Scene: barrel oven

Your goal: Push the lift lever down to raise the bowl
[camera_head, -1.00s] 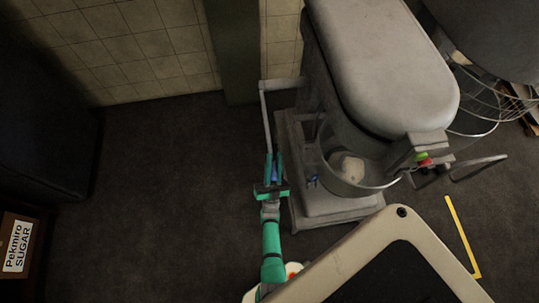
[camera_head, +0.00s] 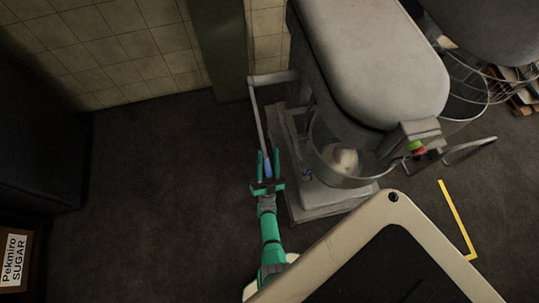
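The lift lever (camera_head: 257,115) is a grey rod on the left side of a big grey mixer (camera_head: 375,60). The bowl (camera_head: 350,180) sits under the mixer head with a pale lump inside.
The mixer's base (camera_head: 318,200) stands just right of my gripper. A tiled wall (camera_head: 110,50) and a dark green post (camera_head: 220,45) are behind. A sugar box (camera_head: 14,262) is at lower left. The dark floor on the left is clear.

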